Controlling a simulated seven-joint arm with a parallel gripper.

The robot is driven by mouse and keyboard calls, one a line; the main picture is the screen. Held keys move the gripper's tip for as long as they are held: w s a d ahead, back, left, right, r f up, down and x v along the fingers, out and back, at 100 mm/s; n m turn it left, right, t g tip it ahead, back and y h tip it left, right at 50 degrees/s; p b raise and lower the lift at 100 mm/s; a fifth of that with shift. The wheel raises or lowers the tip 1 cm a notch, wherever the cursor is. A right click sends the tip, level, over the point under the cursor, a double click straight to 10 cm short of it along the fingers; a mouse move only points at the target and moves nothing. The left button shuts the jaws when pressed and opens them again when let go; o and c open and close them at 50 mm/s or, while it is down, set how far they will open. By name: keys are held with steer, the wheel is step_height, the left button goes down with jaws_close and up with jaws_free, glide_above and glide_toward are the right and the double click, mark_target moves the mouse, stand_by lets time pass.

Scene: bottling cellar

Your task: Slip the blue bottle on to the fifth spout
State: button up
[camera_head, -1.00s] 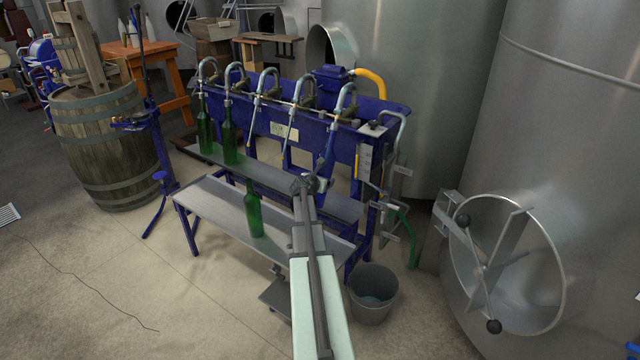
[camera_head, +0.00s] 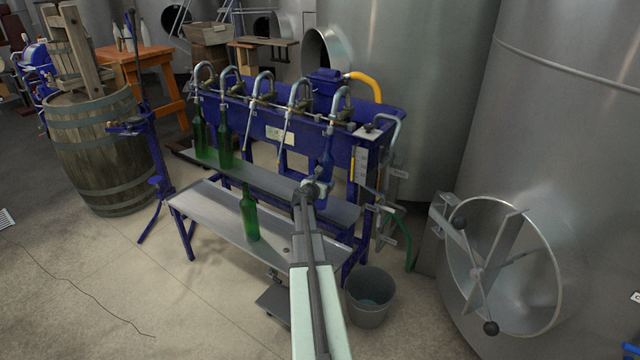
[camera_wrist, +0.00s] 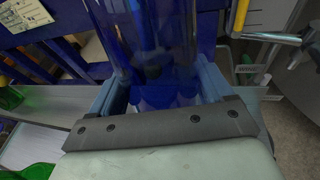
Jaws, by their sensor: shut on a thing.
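The blue bottle (camera_head: 324,172) stands roughly upright under the fifth spout (camera_head: 341,98), the rightmost on the blue filling machine. The bottle's neck is up at the spout's lower end. I cannot tell whether the spout tip is inside the mouth or just in front of or behind it. My gripper (camera_head: 317,188) is shut on the bottle's body. In the wrist view the clear blue glass (camera_wrist: 150,45) sits between both fingers (camera_wrist: 160,88); its mouth is out of that view.
Green bottles (camera_head: 200,136) (camera_head: 225,146) are under the first two spouts; the third and fourth are free. Another green bottle (camera_head: 249,216) stands on the lower bench (camera_head: 210,220). A bucket (camera_head: 370,298) stands at right. A steel tank (camera_head: 560,150) rises further right.

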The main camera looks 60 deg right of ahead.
steer(key=shift+d+f+h, duration=0.4)
steer(key=shift+d, duration=0.4)
steer(key=shift+d+f+h, duration=0.4)
steer(key=shift+d, duration=0.4)
steer(key=shift+a+f, duration=0.15)
steer(key=shift+f, duration=0.85)
stand_by(0.5)
steer(key=o, duration=1.3)
steer(key=shift+a, duration=0.15)
steer(key=v, duration=1.3)
steer(key=shift+s+a, duration=0.2)
steer(key=shift+s, duration=0.05)
